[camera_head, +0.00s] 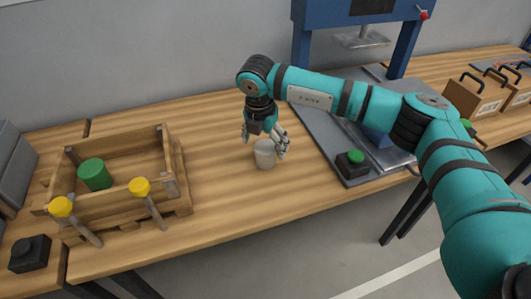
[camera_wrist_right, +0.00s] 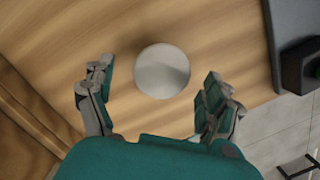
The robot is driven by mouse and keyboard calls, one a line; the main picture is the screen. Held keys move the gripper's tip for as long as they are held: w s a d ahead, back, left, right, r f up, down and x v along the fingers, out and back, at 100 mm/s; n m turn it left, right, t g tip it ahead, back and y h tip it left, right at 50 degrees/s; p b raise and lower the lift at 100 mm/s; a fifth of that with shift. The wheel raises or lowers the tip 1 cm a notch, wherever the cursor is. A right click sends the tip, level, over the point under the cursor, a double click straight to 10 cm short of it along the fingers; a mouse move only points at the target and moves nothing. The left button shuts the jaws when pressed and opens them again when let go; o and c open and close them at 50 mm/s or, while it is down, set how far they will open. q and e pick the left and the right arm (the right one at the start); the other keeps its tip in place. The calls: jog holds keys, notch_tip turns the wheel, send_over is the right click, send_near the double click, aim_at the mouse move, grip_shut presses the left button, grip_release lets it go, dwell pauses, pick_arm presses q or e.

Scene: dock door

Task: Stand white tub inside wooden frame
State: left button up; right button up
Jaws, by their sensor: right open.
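The white tub (camera_head: 265,154) stands upright on the wooden table, right of the wooden frame. My right gripper (camera_head: 264,140) is open just above and behind the tub, pointing down. In the right wrist view the tub (camera_wrist_right: 162,71) shows from above as a pale disc, ahead of and between the open fingers (camera_wrist_right: 152,100), with gaps on both sides. The wooden frame (camera_head: 160,142) is a low open crate on the left part of the table. A green cylinder (camera_head: 94,174) is inside it near its left side. My left gripper is out of view.
Two yellow-topped posts (camera_head: 140,187) (camera_head: 61,207) stand at the frame's front. A black block (camera_head: 30,254) sits at the front left. A blue press (camera_head: 312,45) with a grey base and a green-button box (camera_head: 351,163) is to the right. The table between frame and tub is clear.

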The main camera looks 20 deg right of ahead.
aim_at(265, 147)
jog(key=f, duration=0.4)
jog(key=shift+w+d+f+p, duration=0.2)
jog(key=shift+d+f+p, duration=0.05)
jog(key=shift+p, duration=0.1)
jog(key=shift+c, duration=0.2)
jog(key=c, duration=1.5)
jog(key=shift+o, duration=0.2)
jog(key=shift+r, duration=0.1)
